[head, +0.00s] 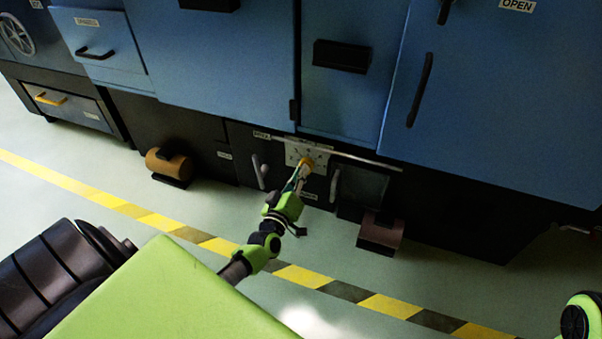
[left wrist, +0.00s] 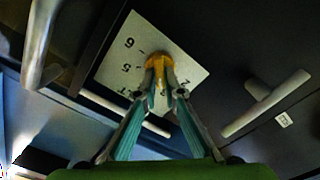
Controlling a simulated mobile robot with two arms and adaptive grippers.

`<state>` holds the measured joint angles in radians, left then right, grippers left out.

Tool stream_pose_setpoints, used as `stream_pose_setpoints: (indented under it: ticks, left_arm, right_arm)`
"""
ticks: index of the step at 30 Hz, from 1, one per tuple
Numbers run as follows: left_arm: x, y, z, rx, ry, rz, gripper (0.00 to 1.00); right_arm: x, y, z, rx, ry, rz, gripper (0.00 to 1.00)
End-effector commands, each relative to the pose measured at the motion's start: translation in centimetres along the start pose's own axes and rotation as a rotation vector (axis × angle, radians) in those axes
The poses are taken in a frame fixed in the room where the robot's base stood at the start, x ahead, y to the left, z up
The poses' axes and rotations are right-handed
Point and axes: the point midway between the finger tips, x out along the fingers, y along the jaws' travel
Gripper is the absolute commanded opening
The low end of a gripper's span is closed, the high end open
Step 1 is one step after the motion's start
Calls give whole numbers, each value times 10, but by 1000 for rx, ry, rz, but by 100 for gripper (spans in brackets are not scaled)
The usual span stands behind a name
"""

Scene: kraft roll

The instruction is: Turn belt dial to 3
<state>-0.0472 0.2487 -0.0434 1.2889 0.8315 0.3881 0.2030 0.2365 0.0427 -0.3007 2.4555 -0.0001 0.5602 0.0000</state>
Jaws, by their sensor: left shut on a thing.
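The belt dial is a small yellow-orange knob (head: 307,161) on a white plate (head: 292,154) low on the dark front of the machine. In the left wrist view the knob (left wrist: 157,60) sits between my fingertips, with the plate (left wrist: 118,72) behind it. The numbers 6, 5 and 2 can be read on the plate; the fingers cover other marks. My left gripper (left wrist: 160,72) is shut on the knob; it also shows in the head view (head: 302,169). Where the knob points cannot be told. My right gripper is out of view.
A light bar (head: 350,155) runs across just above the dial. Lever handles (head: 259,172) (head: 334,186) flank it. A yellow-black stripe (head: 385,304) crosses the clear floor.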

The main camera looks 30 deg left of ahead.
Motion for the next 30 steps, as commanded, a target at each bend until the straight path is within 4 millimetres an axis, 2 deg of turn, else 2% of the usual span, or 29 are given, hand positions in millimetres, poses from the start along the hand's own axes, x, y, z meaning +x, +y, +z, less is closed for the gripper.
stream_pose_setpoints:
  ticks: [19,20,21,30]
  left_arm:
    - [-1,-1,1,-46,-3,-1,0]
    - [-1,-1,1,-46,-3,-1,17]
    - [-1,-1,1,-46,-2,-1,26]
    - [0,0,0,-46,-1,-1,26]
  right_arm:
    - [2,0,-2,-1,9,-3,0]
    - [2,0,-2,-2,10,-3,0]
    - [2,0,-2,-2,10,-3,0]
    - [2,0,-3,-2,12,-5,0]
